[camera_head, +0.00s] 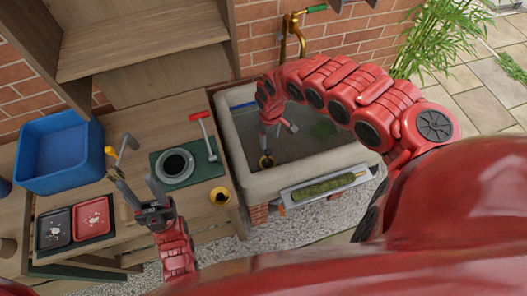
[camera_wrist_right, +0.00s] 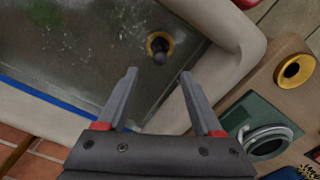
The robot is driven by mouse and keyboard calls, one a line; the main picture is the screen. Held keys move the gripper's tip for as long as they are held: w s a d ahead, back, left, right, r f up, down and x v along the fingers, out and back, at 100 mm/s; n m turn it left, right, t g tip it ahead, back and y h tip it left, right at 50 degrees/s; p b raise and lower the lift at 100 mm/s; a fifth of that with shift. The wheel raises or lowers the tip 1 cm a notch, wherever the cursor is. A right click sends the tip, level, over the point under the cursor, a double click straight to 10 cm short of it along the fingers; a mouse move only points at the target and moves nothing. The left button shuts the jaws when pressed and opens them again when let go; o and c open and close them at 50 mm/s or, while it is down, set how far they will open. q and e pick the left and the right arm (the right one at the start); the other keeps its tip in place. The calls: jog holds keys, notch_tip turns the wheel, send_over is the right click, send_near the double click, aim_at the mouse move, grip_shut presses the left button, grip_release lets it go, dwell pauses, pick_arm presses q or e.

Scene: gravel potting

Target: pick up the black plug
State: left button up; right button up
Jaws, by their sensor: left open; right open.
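The black plug (camera_wrist_right: 159,57) appears as a small dark knob at the yellow-ringed drain (camera_wrist_right: 160,44) in the basin floor, in the right wrist view. In the head view the drain (camera_head: 266,161) shows below my right gripper (camera_head: 279,132), and the plug is too small to make out clearly. My right gripper is open and empty over the basin. In the right wrist view its fingertips (camera_wrist_right: 158,73) point toward the plug, with the plug between their lines and apart from them. My left gripper (camera_head: 133,180) is open and empty over the workbench.
The pale sink (camera_head: 262,186) has thick walls around the drain. A yellow-rimmed hole (camera_head: 219,196) is in the bench beside it. A blue crate (camera_head: 60,152) stands left. A brass tap (camera_head: 291,40) rises behind.

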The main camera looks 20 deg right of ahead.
aim_at(269, 152)
notch_tip(269, 152, down, 10)
jog(key=b, duration=0.7)
jog(key=shift+a+f+b, duration=0.1)
jog(key=shift+f+b, duration=0.1)
jog(key=shift+b, duration=0.2)
jog(key=shift+f, duration=0.75)
jog(key=shift+w+f, duration=0.1)
jog(key=shift+f, duration=0.35)
jog(key=f, duration=0.3)
jog(key=shift+w+a+p, duration=0.15)
jog(key=shift+a+p, duration=0.1)
jog(key=shift+p, duration=0.05)
jog(key=shift+d+f, duration=0.2)
jog(key=shift+f, duration=0.5)
grip_shut()
